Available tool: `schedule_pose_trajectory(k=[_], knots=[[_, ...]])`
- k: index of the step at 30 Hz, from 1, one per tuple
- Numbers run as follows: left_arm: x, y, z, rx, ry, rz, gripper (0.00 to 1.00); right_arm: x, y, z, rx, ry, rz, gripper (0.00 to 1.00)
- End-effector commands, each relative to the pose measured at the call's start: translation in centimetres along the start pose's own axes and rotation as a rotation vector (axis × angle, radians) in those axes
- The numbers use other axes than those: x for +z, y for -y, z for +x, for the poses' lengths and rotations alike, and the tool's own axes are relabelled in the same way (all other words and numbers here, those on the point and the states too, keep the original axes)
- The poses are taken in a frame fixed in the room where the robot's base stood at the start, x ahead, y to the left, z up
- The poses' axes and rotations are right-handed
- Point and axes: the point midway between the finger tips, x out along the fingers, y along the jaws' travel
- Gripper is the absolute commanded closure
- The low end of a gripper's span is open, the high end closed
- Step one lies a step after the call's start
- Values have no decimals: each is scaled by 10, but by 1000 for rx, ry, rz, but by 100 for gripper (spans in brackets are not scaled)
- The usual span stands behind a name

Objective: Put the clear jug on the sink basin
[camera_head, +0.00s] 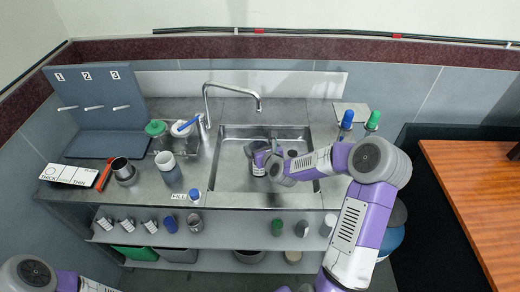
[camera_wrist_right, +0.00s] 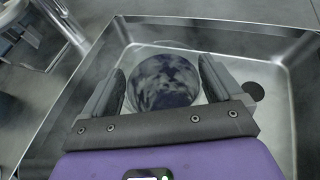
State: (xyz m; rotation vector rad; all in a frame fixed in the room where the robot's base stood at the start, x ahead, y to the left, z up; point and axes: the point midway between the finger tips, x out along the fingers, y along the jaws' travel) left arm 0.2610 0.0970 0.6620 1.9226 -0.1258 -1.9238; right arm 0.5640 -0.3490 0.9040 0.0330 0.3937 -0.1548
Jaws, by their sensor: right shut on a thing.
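The sink basin (camera_head: 228,178) is a steel tub set in the counter, and it also shows in the right wrist view (camera_wrist_right: 285,110). My right gripper (camera_head: 262,158) is over the basin. In the right wrist view my right gripper (camera_wrist_right: 165,88) has its two fingers on either side of a round, clear vessel, which looks like the clear jug (camera_wrist_right: 163,80), and is shut on it. Whether the jug's bottom touches the basin floor I cannot tell. In the head view the jug is mostly hidden by the gripper. Only my left arm shows at the lower left; its gripper is out of view.
A tall curved faucet (camera_head: 232,88) stands at the basin's back left. A green-lidded jar (camera_head: 156,129), a grey cup (camera_head: 166,163) and a dark metal cup (camera_head: 123,170) stand left of it. Blue and green bottles (camera_head: 347,119) stand at the back right. Shelves below hold several containers.

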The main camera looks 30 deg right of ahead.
Motion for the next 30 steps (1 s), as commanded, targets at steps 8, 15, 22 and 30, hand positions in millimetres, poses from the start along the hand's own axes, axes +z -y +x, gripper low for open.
schedule_pose_trajectory(k=[8,15,22,30], knots=[[0,0,1,0,0,0,57,0,0,1,0,4,-1,56],[0,1,4,0,0,0,57,-3,0,2,0,3,-1,0],[0,0,1,0,0,0,57,0,0,1,0,3,-1,0],[0,-2,-6,0,0,0,57,1,1,-36,-3,0,-3,0]])
